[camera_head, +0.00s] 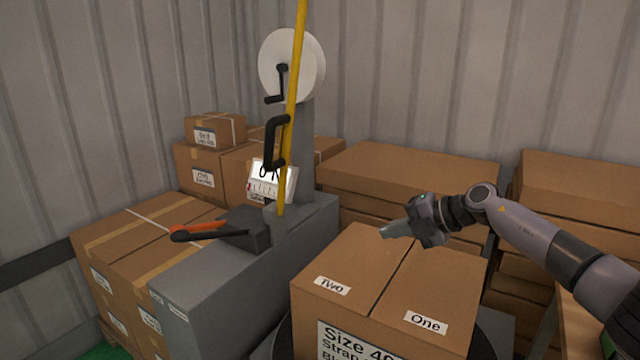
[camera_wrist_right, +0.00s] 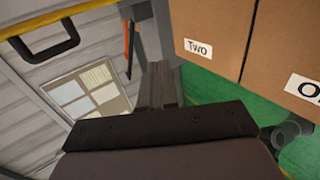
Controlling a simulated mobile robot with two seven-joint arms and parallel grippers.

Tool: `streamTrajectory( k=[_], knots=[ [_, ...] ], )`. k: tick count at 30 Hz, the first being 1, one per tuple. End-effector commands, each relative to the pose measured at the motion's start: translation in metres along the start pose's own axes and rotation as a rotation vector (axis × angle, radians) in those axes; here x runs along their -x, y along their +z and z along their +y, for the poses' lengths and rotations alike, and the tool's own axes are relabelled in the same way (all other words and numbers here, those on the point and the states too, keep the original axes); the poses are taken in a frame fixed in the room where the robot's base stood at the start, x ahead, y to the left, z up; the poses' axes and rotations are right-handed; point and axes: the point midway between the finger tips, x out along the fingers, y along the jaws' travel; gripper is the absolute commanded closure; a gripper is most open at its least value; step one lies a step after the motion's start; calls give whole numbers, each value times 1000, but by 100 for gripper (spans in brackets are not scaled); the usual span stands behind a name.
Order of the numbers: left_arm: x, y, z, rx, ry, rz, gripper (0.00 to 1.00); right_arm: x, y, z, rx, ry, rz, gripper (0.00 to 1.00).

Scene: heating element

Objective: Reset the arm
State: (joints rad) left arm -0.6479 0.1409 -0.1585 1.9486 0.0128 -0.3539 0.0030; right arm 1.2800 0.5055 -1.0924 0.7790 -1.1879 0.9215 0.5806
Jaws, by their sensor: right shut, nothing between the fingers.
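My right arm comes in from the right in the head view. Its gripper (camera_head: 392,230) is shut and empty, in front of or above the top of a large cardboard box (camera_head: 345,262) labelled "Two" and "One"; I cannot tell whether it touches. In the right wrist view the shut fingers (camera_wrist_right: 158,85) point away from the camera, with the same box (camera_wrist_right: 215,25) at the upper right. My left gripper does not show in either view.
A grey strapping machine (camera_head: 225,280) with a white reel (camera_head: 292,65), yellow strap (camera_head: 294,100) and orange-black lever (camera_head: 200,231) stands left of the box. Stacked cartons (camera_head: 405,170) line the corrugated wall. Other cartons (camera_head: 130,235) stand at the left.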

Motion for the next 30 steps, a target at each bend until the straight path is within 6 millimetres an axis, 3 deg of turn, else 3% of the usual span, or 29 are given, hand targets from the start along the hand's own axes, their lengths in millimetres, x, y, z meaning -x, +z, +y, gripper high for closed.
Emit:
streamTrajectory(
  k=[3,7,12,17,23,30],
  knots=[
    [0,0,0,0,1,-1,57,-39,-38,3,-35,148,35,100],
    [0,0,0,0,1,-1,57,-68,-79,12,-134,351,34,100],
    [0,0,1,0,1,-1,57,-79,-115,14,-338,574,-26,100],
    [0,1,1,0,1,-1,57,-71,-132,-2,-588,713,-134,100],
    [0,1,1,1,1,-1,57,-48,-143,-52,-941,771,-322,100],
    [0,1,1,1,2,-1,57,-10,-169,-146,-1369,661,-581,100]
  ],
)
